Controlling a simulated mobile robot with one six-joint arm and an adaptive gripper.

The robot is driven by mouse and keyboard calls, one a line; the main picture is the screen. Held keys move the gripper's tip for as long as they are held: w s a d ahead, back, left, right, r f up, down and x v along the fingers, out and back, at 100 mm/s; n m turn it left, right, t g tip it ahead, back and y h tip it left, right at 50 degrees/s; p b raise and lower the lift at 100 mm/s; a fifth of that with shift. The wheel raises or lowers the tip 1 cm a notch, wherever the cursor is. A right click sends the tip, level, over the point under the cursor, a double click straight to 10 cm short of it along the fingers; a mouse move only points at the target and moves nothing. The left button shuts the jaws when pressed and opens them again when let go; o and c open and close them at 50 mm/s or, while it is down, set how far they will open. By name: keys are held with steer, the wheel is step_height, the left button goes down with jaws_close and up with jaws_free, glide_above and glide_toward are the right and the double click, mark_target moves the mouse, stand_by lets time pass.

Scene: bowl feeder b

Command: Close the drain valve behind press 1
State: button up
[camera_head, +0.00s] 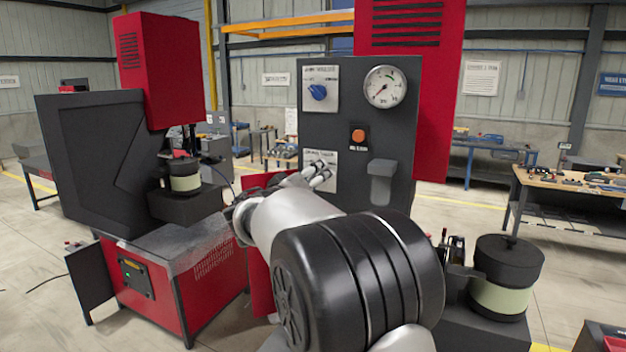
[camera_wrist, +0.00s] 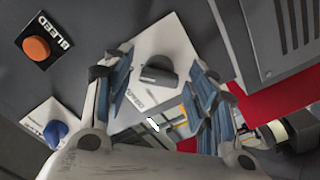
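A dark grey panel (camera_head: 343,125) stands behind my gripper, with a white plate (camera_head: 312,155) low on its left side. My gripper (camera_head: 318,175) is in front of that plate and hides most of it, including its knob, in the head view. In the wrist view a dark rotary knob (camera_wrist: 159,73) sits on the white plate (camera_wrist: 165,40), between the blue-padded fingers of my gripper (camera_wrist: 158,85). The fingers are spread apart, with a gap on each side of the knob. The plate's lettering is too small to read surely.
The panel also bears a blue knob (camera_head: 317,92), a round gauge (camera_head: 385,86), an orange button (camera_head: 358,136) marked BLEED in the wrist view, and a protruding grey block (camera_head: 381,180). A red press (camera_head: 158,70) stands left. A black canister (camera_head: 505,265) stands right.

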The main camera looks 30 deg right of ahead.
steer(key=c, duration=0.9)
steer(key=shift+c, duration=0.2)
steer(key=shift+n+b, duration=0.3)
steer(key=n+b, duration=0.2)
steer(key=n, duration=1.5)
steer(key=shift+r, duration=0.2)
steer(key=shift+n, duration=0.3)
